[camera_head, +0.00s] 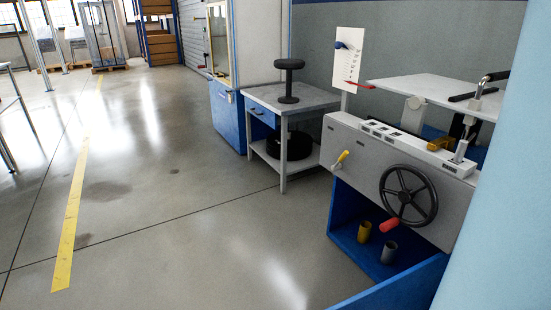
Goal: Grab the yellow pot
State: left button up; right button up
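The yellow pot (364,232) is a small upright cylinder. It stands inside the blue open bin (343,222) at the lower front of the grey machine. A grey pot (389,252) of similar shape stands just right of it and nearer to me. Neither of my grippers is in view, so nothing of mine is near the pot.
A yellow-handled lever (342,158) is on the machine's front. A grey table (284,97) stands beyond it. A light blue surface (500,200) blocks the right side. The floor to the left is clear.

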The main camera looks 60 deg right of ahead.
aim_at(365, 226)
jog(key=z, duration=2.75)
